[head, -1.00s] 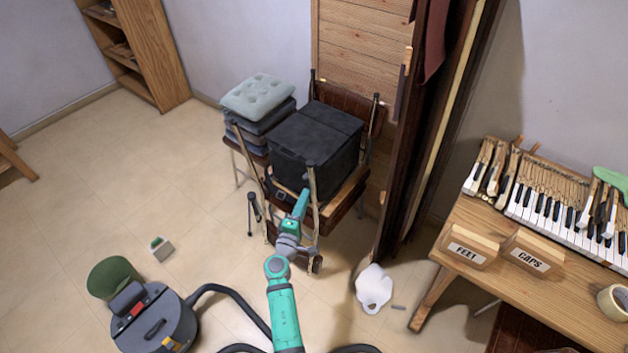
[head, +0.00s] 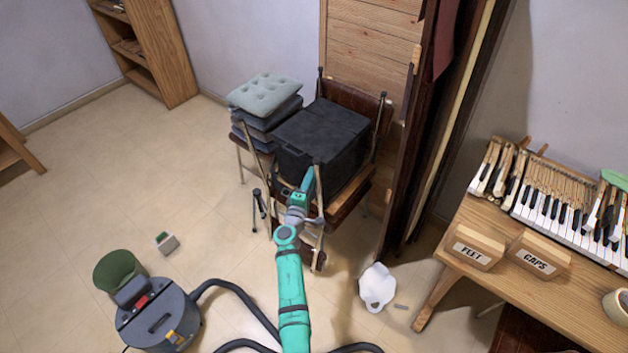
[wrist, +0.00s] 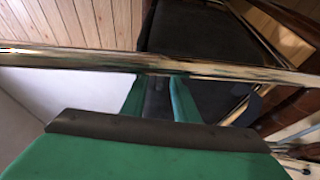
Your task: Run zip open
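A black boxy bag (head: 318,135) sits on a wooden chair in the middle of the head view. Its dark face also shows in the wrist view (wrist: 195,35). No zip or pull can be made out in either view. My gripper (head: 308,178) is at the near side of the bag, by the chair's metal post. In the wrist view its two green fingers (wrist: 156,95) are apart with a dark gap between them. A shiny metal bar (wrist: 80,58) crosses in front and hides the fingertips, so I cannot tell whether they touch the bag.
The chair's metal post (head: 318,200) stands close beside my gripper. Stacked cushions (head: 265,95) are left of the bag. A vacuum cleaner (head: 158,320) with its hose lies on the floor.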

